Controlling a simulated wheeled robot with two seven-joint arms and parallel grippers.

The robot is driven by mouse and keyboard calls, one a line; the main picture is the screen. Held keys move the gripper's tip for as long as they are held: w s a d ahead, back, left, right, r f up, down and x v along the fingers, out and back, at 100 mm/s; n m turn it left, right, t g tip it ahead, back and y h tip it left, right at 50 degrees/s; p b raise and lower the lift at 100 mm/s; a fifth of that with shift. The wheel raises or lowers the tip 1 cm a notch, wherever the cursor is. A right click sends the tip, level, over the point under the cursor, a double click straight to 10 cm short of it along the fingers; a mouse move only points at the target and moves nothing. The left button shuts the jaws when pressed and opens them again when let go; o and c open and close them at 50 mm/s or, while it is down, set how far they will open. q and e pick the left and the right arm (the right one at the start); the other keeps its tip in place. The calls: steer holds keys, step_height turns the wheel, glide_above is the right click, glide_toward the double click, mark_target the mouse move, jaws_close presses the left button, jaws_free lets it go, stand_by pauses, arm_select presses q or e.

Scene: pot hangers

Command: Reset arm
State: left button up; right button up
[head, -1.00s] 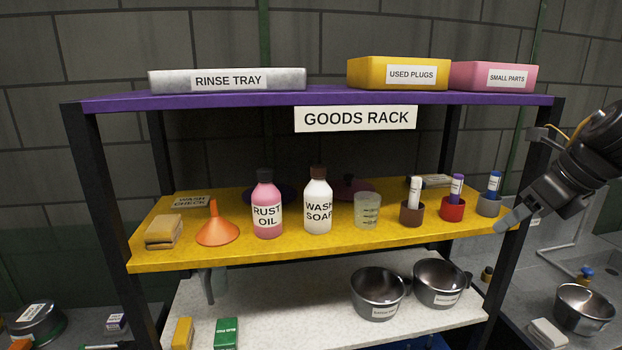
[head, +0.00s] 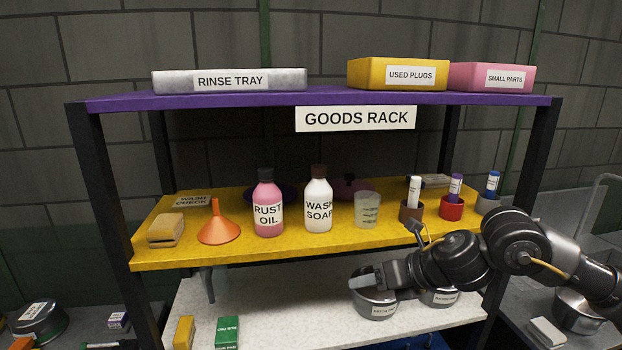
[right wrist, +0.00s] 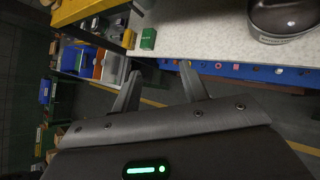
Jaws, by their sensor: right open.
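My right arm comes in from the right in the head view, in front of the goods rack (head: 315,98). Its right gripper (head: 362,283) points left, in front of the white lower shelf (head: 270,290), and hides part of the two metal pots. In the right wrist view, the right gripper (right wrist: 158,78) has its two fingers apart with nothing between them. One dark metal pot (right wrist: 285,18) shows at the upper right of that view, clear of the fingers. My left gripper is not in view.
The yellow shelf (head: 190,257) holds an orange funnel (head: 219,226), a rust oil bottle (head: 268,210), a wash soap bottle (head: 318,205), a clear cup (head: 367,210) and small cups with markers. A green box (head: 227,332) stands on the lower shelf. A grey sink counter lies right.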

steer(key=s+a+f+m+t+y, duration=0.1)
steer(key=s+a+f+m+t, duration=0.15)
steer(key=f+m, duration=0.4)
steer(key=s+a+f+m+t, duration=0.2)
steer(key=s+a+f+m, duration=0.15)
steer(key=m, duration=0.65)
steer(key=s+d+f+m+g+h, duration=0.1)
steer(key=s+d+f+m+h, duration=0.5)
steer(key=s+d+f+m, duration=0.55)
steer(key=s+d+f+m+g+h, duration=0.25)
steer(key=s+d+f+m, duration=0.2)
steer(key=s, duration=0.35)
steer(key=s+d+f+m+g+h, duration=0.1)
steer(key=s+d+f+m+g, duration=0.25)
steer(key=s+f+m, duration=0.35)
step_height(320, 180, down, 28)
steer(key=a+g+b, duration=0.1)
steer(key=b, duration=0.6)
steer(key=s+d+f+g+b, duration=0.1)
steer(key=s+f+b, duration=0.2)
steer(key=s+f, duration=0.6)
steer(key=s+d+f+n+b, duration=0.1)
steer(key=s+f+b, duration=0.3)
steer(key=s+f, duration=0.5)
step_height(320, 180, down, 8)
steer(key=shift+s+d+f+g, duration=0.2)
steer(key=shift+d+g, duration=0.15)
steer(key=shift+d, duration=0.15)
